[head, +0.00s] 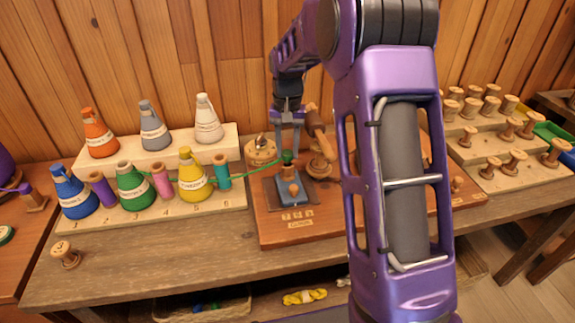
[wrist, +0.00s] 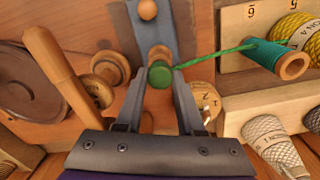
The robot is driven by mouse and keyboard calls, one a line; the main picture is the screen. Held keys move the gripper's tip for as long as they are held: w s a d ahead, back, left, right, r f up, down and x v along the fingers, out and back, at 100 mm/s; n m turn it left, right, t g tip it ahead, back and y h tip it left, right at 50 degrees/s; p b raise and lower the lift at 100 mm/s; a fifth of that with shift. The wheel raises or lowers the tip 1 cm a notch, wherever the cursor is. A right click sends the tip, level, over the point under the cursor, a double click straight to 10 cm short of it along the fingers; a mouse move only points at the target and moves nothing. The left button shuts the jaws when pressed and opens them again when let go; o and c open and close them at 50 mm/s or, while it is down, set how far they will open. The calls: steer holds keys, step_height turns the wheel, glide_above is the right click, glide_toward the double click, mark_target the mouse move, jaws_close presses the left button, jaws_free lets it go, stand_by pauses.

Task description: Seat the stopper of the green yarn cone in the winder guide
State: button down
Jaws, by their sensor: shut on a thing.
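The green yarn cone (head: 135,190) stands in the front row of the rack at left. Its green stopper (head: 287,158) is between my gripper's (head: 288,150) fingertips and also shows in the wrist view (wrist: 160,73). A green strand runs left from the stopper past the teal spool (head: 222,172). The blue winder guide (head: 287,188), with a wooden knob, is on the wooden base board. The stopper is at the top of the guide in the head view and overlaps its near end in the wrist view (wrist: 150,32). I cannot tell whether they touch.
A wooden crank handle (head: 315,122) stands close right of my gripper. A round wooden labelled piece (head: 262,152) is close on its left. Orange, grey, white, blue and yellow cones fill the rack (head: 235,192). A loose spool (head: 65,254) stands at front left.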

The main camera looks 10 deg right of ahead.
steer(key=shift+f+b, duration=0.4)
steer(key=shift+f, duration=0.55)
steer(key=shift+c, duration=0.2)
jaws_free()
steer(key=shift+r, duration=0.1)
step_height(320, 180, up, 9)
steer(key=p, duration=0.7)
